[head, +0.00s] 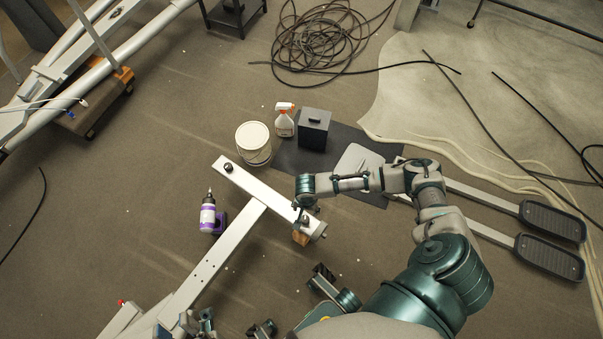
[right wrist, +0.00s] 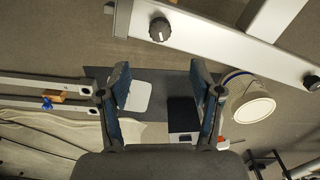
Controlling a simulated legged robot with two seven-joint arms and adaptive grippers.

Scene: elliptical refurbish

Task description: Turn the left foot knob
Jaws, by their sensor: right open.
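A white foot bar (head: 262,194) lies on the floor with a dark round knob near each end. The far-left knob (head: 228,168) stands clear. The near-right knob (head: 304,218) is partly hidden by my right gripper (head: 303,208). In the right wrist view, my right gripper (right wrist: 162,78) is open and empty. One knob (right wrist: 160,29) shows just beyond its fingertips, apart from them, and the other knob (right wrist: 312,82) is at the right edge. My left gripper (head: 199,322) appears at the bottom edge, cut off, its fingers unclear.
A purple-labelled bottle (head: 208,214) stands left of the bar. A white bucket (head: 253,142), spray bottle (head: 285,120) and black box (head: 314,128) stand behind it. Black pedals (head: 550,258) lie at right, and coiled cable (head: 320,40) lies at the back. Open floor is at left.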

